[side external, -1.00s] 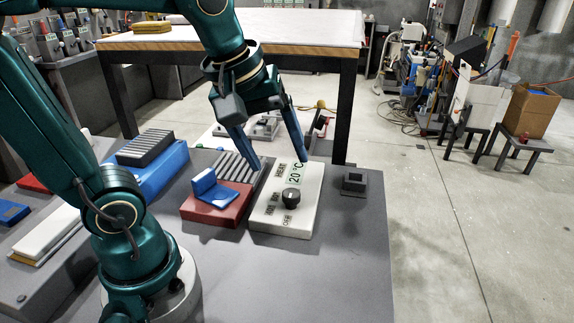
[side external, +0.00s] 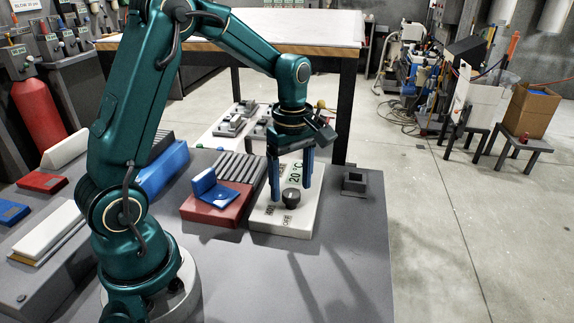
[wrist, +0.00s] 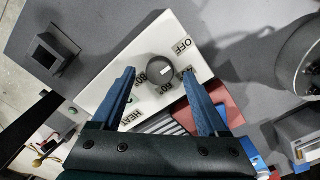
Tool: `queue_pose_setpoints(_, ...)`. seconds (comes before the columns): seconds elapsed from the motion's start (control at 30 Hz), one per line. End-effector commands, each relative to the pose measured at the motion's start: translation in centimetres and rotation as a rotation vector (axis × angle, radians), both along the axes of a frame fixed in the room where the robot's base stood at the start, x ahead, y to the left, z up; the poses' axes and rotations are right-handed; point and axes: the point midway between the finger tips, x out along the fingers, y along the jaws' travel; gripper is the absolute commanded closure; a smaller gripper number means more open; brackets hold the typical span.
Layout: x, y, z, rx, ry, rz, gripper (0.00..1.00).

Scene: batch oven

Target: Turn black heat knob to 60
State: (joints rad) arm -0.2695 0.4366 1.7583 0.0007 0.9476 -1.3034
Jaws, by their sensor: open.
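The black heat knob (side external: 292,199) stands on a white control box (side external: 265,222) on the grey bench. In the wrist view the knob (wrist: 160,68) shows a short white mark, with labels OFF, 60 and 80 around it. The box's display (side external: 295,173) reads 20 °C in the side view. My gripper (side external: 291,193) points down over the box, open, with one blue finger on each side of the knob. In the wrist view my gripper (wrist: 159,72) shows a gap between each fingertip and the knob. Fingertip height relative to the knob is hard to tell.
A red block (side external: 205,215) with a blue angled piece (side external: 207,188) sits just left of the box. A ribbed grey rack (side external: 237,165) is behind it. A small dark square socket (side external: 354,181) is to the right. The bench front is clear.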

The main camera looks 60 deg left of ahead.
Motion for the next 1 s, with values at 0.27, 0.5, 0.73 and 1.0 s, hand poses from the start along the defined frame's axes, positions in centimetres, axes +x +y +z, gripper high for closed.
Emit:
queue_pose_setpoints(0.27, -0.02, -0.03, -1.45, 0.001, -0.001, -0.001, 0.23)
queue_pose_setpoints(0.5, -0.02, -0.03, -1.41, 0.001, -0.001, -0.001, 0.54)
queue_pose_setpoints(0.73, -0.02, -0.03, -1.39, 0.001, -0.001, -0.002, 1.00)
queue_pose_setpoints(1.0, -0.03, -0.02, -1.35, 0.000, -0.001, -0.056, 1.00)
